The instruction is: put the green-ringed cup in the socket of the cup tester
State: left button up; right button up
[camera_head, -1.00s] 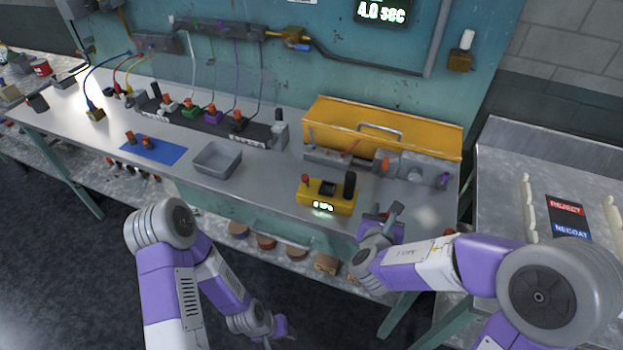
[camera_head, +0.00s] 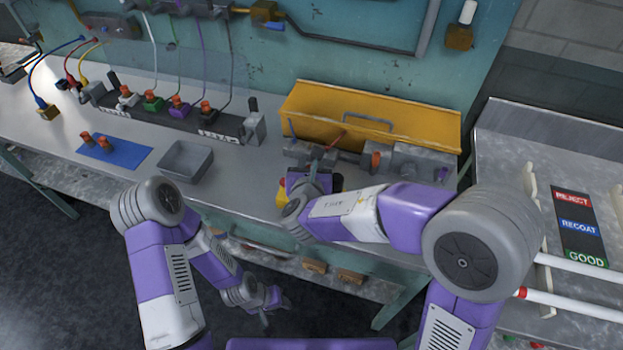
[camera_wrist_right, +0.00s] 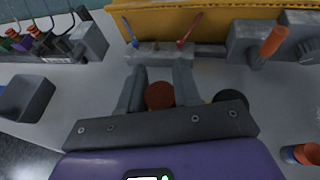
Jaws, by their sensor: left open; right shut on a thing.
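The yellow cup tester (camera_head: 281,199) is mostly hidden behind my right gripper in the head view; its socket is hidden. Its black post (camera_wrist_right: 231,98) shows right of the fingers in the right wrist view. My right gripper (camera_wrist_right: 157,88) is over the tester, shut on a reddish-brown round-topped cup (camera_wrist_right: 159,97). No green ring shows on it from here, and I cannot tell whether it touches the socket. My left gripper (camera_head: 276,305) hangs low in front of the bench, open and empty.
Two orange-brown cups (camera_head: 104,143) stand on a blue mat (camera_head: 127,157). A grey tray (camera_head: 186,160) is right of it. An orange cup with a blue band (camera_wrist_right: 305,154) is right of my right gripper. A yellow box (camera_head: 375,118) and grey fixtures (camera_head: 325,153) stand behind.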

notch_tip(320, 180, down, 4)
jog(key=shift+f+b, duration=0.25)
jog(key=shift+b, duration=0.45)
jog(key=shift+r, duration=0.1)
jog(key=o, duration=1)
